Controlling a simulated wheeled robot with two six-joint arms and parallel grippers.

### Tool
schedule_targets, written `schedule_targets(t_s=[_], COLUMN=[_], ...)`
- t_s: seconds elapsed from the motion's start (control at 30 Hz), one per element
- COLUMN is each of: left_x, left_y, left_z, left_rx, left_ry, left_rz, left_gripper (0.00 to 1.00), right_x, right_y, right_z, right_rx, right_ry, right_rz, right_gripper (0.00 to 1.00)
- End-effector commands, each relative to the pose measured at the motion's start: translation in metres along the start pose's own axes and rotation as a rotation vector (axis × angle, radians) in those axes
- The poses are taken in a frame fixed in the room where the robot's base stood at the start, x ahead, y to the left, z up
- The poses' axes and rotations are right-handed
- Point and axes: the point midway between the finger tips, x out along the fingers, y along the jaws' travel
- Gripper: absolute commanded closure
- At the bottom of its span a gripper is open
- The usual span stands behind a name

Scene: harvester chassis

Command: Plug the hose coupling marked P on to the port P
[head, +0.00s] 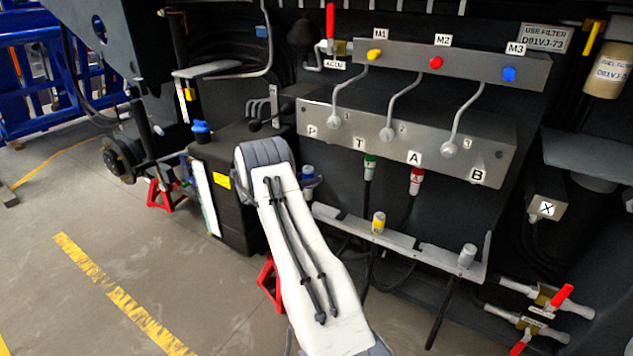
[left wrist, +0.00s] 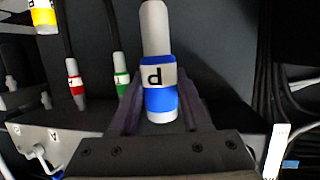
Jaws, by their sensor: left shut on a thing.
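The hose coupling marked P (left wrist: 160,75) has a blue band, a white label and a grey end. My left gripper (left wrist: 160,110) is shut on it, one finger on each side. In the head view the coupling's blue part (head: 308,172) shows just right of my white arm, which hides most of the gripper. The grey manifold block (head: 400,138) bears the letters P, T, A and B. The letter P (head: 311,130) is at its left end, above the held coupling. The port P opening itself is hidden, and the coupling appears apart from the block.
A green coupling (head: 369,165) sits under T and a red coupling (head: 416,181) under A. A yellow coupling (head: 378,222) and a grey coupling (head: 467,255) stand on the lower rail (head: 420,246). A black tank (head: 232,150) is to the left. Levers rise above the block.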

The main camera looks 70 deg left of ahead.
Motion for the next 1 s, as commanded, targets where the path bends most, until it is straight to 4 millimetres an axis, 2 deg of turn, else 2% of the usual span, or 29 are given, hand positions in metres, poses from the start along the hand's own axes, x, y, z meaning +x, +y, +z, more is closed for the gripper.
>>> schedule_targets(t_s=[0.1, 0.27, 0.57, 0.83, 1.0], left_x=[-0.003, -0.004, -0.004, 0.002, 0.003], left_y=[-0.013, -0.020, -0.020, -0.018, -0.017], left_z=[0.000, 0.000, 0.001, 0.020, 0.022], left_rx=[0.003, 0.002, 0.001, 0.001, 0.002], left_ry=[0.003, 0.002, 0.001, 0.001, 0.001], left_rz=[-0.002, -0.002, -0.001, 0.000, -0.001], left_gripper=[1.00, 1.00, 1.00, 1.00, 1.00], right_x=[0.002, 0.002, 0.003, 0.014, 0.015], right_y=[0.000, 0.000, 0.000, 0.001, 0.001], right_z=[0.000, 0.000, 0.000, 0.001, 0.001], right_rx=[0.000, 0.000, 0.000, 0.000, 0.000], right_ry=[0.000, 0.000, 0.000, 0.000, 0.000], right_rz=[0.000, 0.000, 0.000, 0.000, 0.000], right_gripper=[0.23, 0.23, 0.23, 0.23, 0.23])
